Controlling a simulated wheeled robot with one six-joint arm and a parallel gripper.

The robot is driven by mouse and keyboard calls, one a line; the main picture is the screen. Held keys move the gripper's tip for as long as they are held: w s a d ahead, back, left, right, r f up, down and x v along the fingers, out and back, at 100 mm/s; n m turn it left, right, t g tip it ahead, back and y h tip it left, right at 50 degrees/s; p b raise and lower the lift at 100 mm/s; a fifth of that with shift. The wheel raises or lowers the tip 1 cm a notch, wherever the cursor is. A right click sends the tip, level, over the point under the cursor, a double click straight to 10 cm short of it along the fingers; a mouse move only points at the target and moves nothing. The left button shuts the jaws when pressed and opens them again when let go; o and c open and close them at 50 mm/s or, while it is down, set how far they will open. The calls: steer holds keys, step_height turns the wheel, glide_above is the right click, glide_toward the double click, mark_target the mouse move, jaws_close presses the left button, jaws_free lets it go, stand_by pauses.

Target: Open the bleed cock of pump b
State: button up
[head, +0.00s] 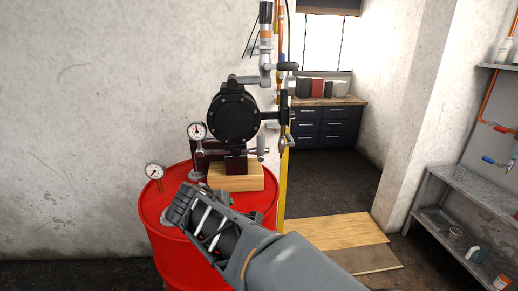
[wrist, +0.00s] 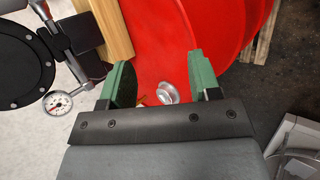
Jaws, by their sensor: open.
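A black round pump (head: 234,115) stands on a wooden block on top of a red drum (head: 180,250). No label shows which pump it is. A small fitting with a grey lever (head: 261,146) sits at the pump's lower right; I cannot tell whether it is the bleed cock. My gripper (head: 187,203) is over the drum, below and left of the pump in the head view. In the wrist view its green fingers (wrist: 162,75) are open with nothing held. A silver cap (wrist: 168,93) and a small brass-coloured piece show between and beyond them.
Gauges stand at the pump's left (head: 197,131) and on the drum's left (head: 154,171). A grey shelf (head: 470,205) stands at far right. Dark floor beside the wooden boards (head: 340,231) is clear.

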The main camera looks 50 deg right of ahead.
steer(key=w+d+r+n+h+b, duration=0.2)
steer(key=w+d+n+h, duration=0.25)
steer(key=d, duration=0.25)
steer(key=n+t+h+b, duration=0.1)
steer(key=n+h, duration=0.4)
steer(key=n, duration=0.3)
glide_toward(259, 144)
steer(key=p+x, duration=0.2)
steer(key=x, duration=0.8)
steer(key=shift+p+x, duration=0.3)
steer(key=shift+x, duration=0.5)
jaws_close()
